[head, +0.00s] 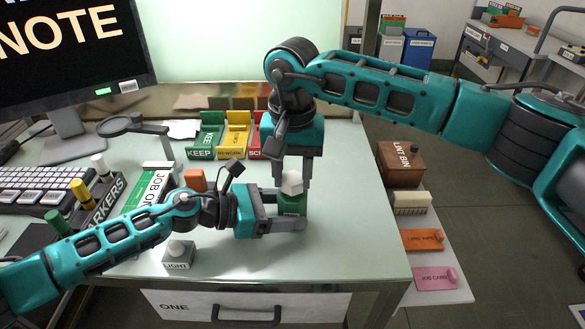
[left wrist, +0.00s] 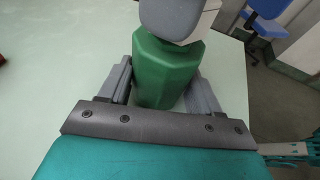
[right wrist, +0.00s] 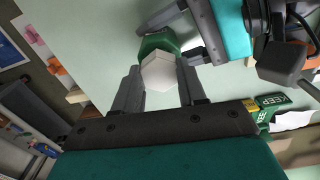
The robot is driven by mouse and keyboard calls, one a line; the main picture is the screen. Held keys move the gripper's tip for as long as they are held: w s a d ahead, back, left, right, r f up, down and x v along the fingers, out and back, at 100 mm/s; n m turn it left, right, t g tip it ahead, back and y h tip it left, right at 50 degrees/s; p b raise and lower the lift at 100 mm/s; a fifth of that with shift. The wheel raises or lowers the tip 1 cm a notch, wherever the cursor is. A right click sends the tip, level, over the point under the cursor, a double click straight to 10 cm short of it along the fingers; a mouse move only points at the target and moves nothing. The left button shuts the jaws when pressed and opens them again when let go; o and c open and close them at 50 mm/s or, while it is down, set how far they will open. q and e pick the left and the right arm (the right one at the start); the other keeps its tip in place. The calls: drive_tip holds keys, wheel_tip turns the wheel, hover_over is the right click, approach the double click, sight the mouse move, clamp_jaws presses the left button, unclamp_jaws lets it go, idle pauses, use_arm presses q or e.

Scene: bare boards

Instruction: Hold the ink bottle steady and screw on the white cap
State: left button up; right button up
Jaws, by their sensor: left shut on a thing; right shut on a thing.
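The green ink bottle (head: 293,204) stands upright on the pale desk. My left gripper (head: 288,211) is shut on the bottle from the side; the bottle's green faceted body shows between its fingers in the left wrist view (left wrist: 166,72). The white cap (head: 291,183) is at the top of the bottle. My right gripper (head: 292,178) comes down from above and is shut on the cap, which shows between its fingertips in the right wrist view (right wrist: 159,73). I cannot tell whether the cap is threaded or only resting on the neck.
Green, yellow and red trays (head: 234,137) stand behind the grippers. An orange block (head: 195,180) and a box marked LIGHT (head: 179,253) are to the left. A brown lint bin (head: 401,162) stands beyond the desk's right edge. The desk's front right is clear.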

drive_tip(key=o, duration=1.1)
drive_tip(key=shift+o, duration=0.2)
